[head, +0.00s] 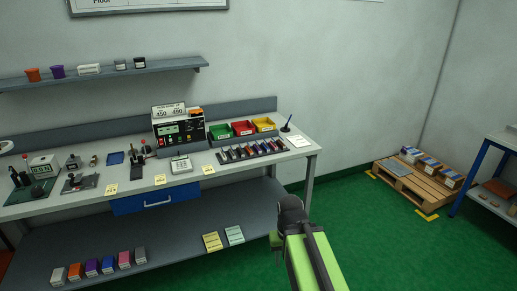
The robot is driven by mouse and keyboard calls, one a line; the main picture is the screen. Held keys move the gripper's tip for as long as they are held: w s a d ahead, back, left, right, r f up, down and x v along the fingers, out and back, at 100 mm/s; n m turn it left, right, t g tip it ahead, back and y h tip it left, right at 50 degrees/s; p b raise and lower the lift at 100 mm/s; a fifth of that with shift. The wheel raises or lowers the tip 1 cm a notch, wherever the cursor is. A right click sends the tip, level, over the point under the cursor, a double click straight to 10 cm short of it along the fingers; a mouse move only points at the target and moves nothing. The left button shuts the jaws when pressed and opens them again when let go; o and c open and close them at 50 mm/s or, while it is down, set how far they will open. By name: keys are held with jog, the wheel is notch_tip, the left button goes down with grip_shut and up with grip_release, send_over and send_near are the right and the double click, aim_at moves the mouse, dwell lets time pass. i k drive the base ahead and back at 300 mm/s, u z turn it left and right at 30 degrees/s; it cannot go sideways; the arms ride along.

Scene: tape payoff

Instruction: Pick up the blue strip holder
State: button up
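I cannot tell for sure which item is the blue strip holder. A row of small dark holders with coloured parts (250,150) lies on the right part of the workbench, in front of the coloured bins; single colours are too small to read surely. A flat blue piece (115,158) lies farther left on the bench top. My gripper (276,240) shows only in part beside my green arm, in front of the bench and low in the picture. It is apart from the bench-top items. Its fingers are too small and hidden to judge.
The bench (300,155) carries a control box (180,130), green, red and yellow bins (243,128), and small tools at left. Several small boxes (100,266) stand on its lower shelf (180,240). A pallet (420,182) stands right. Green floor between is clear.

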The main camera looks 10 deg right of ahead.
aim_at(264, 146)
jog(key=z, duration=1.3)
jog(key=i, duration=1.85)
jog(key=u, duration=5.2)
jog(key=i, duration=0.15)
jog(key=z, duration=2.65)
jog(key=k, duration=0.1)
jog(key=u, duration=0.35)
jog(key=i, duration=0.9)
jog(key=u, duration=0.05)
